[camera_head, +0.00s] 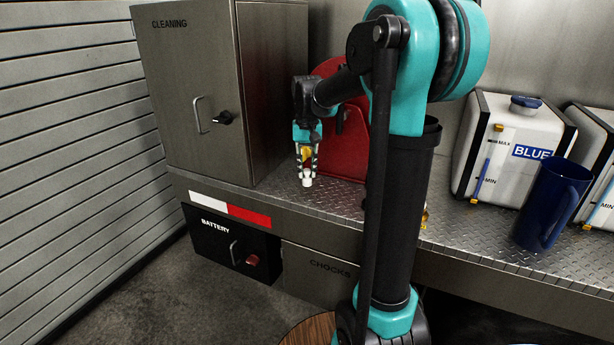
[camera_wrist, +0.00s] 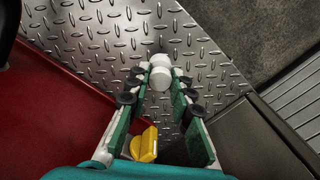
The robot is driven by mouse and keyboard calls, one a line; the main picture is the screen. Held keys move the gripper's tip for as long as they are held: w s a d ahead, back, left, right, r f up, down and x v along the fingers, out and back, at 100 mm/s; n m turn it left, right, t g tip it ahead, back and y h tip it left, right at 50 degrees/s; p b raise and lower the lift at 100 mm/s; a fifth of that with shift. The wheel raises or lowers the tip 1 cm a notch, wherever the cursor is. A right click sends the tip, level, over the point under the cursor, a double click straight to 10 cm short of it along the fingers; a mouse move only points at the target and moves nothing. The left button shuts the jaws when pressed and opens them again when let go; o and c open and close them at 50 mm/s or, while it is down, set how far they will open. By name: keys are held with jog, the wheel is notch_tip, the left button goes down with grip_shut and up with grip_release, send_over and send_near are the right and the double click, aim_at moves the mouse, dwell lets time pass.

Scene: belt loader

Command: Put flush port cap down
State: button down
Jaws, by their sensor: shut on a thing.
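The flush port cap (camera_head: 307,182) appears as a small white stepped piece at my fingertips, and it shows in the wrist view (camera_wrist: 161,77). My gripper (camera_head: 307,170) points down over the metal deck (camera_head: 335,195), between the grey cleaning cabinet and a red panel. Its fingers (camera_wrist: 159,80) are shut on the white cap. The cap is close to the deck, near its front edge; I cannot tell whether it touches. A yellow piece (camera_wrist: 148,145) shows farther up between the fingers; I cannot tell what it is.
The cleaning cabinet (camera_head: 195,90) stands left of my gripper, and the red panel (camera_head: 331,68) stands behind it. To the right are a blue jug (camera_head: 550,205) and white tanks (camera_head: 515,150). The deck around the cap looks clear.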

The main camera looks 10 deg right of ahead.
aim_at(307, 170)
jog(key=shift+f, duration=1.25)
jog(key=shift+f, duration=0.15)
jog(key=c, duration=1.3)
grip_release()
jog(key=shift+c, duration=0.2)
notch_tip(307, 170, up, 12)
jog(key=shift+r, duration=0.2)
